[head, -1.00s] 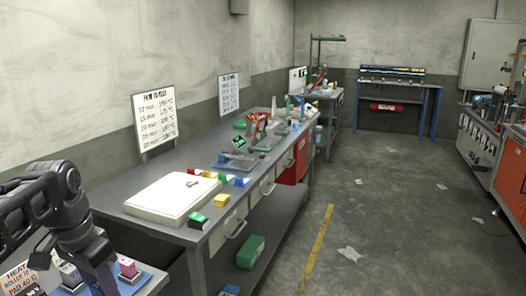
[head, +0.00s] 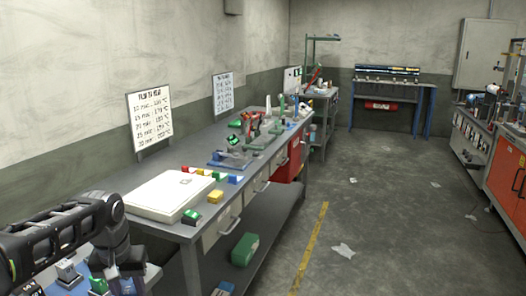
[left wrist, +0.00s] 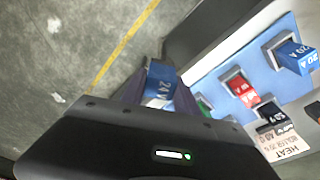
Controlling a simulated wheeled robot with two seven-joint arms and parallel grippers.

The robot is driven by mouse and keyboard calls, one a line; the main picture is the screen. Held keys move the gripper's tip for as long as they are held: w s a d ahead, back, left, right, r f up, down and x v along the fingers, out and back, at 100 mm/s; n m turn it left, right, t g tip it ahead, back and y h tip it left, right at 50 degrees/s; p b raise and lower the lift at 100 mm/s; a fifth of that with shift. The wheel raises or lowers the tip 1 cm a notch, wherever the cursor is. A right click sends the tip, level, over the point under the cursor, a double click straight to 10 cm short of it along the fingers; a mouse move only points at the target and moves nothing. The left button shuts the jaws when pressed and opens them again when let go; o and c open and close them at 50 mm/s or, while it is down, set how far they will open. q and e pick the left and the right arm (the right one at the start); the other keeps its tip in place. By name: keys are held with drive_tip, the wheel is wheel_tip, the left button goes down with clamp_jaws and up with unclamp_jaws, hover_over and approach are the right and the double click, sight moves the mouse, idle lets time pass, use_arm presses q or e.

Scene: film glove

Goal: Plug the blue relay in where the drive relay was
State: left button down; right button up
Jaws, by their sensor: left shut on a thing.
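My left gripper (left wrist: 158,98) is shut on a blue relay (left wrist: 160,75) marked "24 V", seen in the left wrist view. The relay is held beside the blue socket board (left wrist: 215,92) and looks clear of it. On the board are a red relay (left wrist: 239,87), a blue relay marked "20 A" (left wrist: 297,54), a black relay (left wrist: 271,113) and part of a green one (left wrist: 204,104). In the head view my left arm reaches in at the bottom left, over the near board (head: 83,288). The fingertips are hard to make out there. I cannot tell which socket was the drive relay's.
Beyond is a long grey bench (head: 215,200) with a white case (head: 165,205), small coloured blocks and tools. A green box (head: 244,249) sits on its lower shelf. The floor (head: 370,220) to the right is mostly open, with scattered scraps.

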use_arm(q)
drive_tip(key=w+d+f+m, duration=0.2)
drive_tip(key=d+f, duration=0.8)
drive_tip(key=d, duration=0.5)
drive_tip(key=shift+w+d+f+m, duration=0.15)
drive_tip(key=shift+f+m, duration=0.05)
drive_tip(key=shift+m, duration=0.3)
